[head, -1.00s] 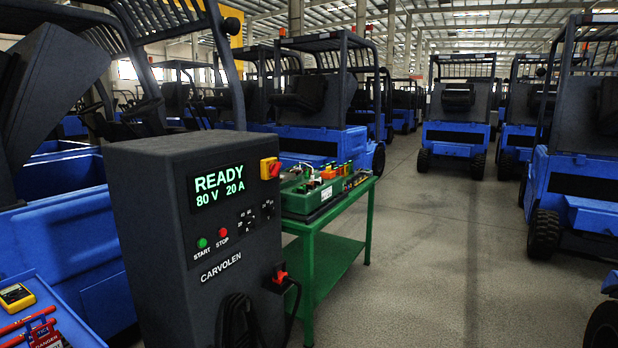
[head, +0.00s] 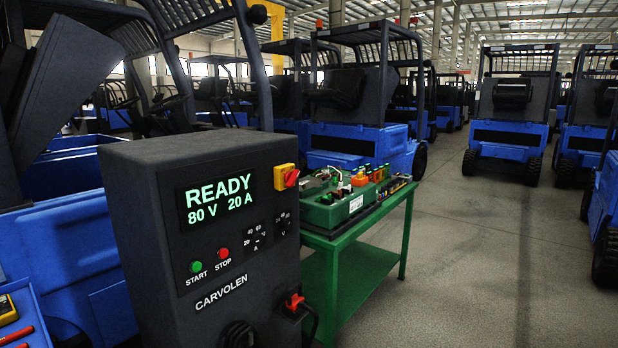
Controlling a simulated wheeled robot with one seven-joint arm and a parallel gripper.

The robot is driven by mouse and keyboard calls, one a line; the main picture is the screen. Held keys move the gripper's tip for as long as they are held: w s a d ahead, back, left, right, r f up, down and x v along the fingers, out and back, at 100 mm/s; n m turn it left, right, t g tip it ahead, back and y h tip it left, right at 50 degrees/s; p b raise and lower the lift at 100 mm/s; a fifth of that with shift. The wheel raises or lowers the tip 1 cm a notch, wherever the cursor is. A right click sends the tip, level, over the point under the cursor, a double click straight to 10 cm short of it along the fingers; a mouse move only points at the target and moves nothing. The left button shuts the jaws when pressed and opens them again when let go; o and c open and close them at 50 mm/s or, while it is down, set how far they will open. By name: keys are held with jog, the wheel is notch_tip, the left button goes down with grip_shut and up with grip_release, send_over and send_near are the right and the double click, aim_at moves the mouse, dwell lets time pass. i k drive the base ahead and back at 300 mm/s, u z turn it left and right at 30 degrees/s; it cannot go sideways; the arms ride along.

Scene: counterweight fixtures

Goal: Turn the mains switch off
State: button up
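The mains switch (head: 287,177) is a red knob on a yellow plate. It sits at the upper right of the front panel of the dark grey CARVOLEN charger (head: 140,215). The red knob looks slanted, but its exact setting is too small to read. The charger's display (head: 218,200) is lit and reads READY, 80 V, 20 A. A green START button (head: 196,266) and a red STOP button (head: 223,253) are below the display. My gripper is not in the head view.
A green bench (head: 345,240) with a green battery unit (head: 335,205) and other parts stands right of the charger. A red connector (head: 293,301) is on the charger's lower right side. Blue forklifts (head: 510,140) stand around. The grey floor at right is clear.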

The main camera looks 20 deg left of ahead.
aim_at(290, 178)
jog(key=u, duration=0.55)
jog(key=i, duration=1)
jog(key=u, duration=0.7)
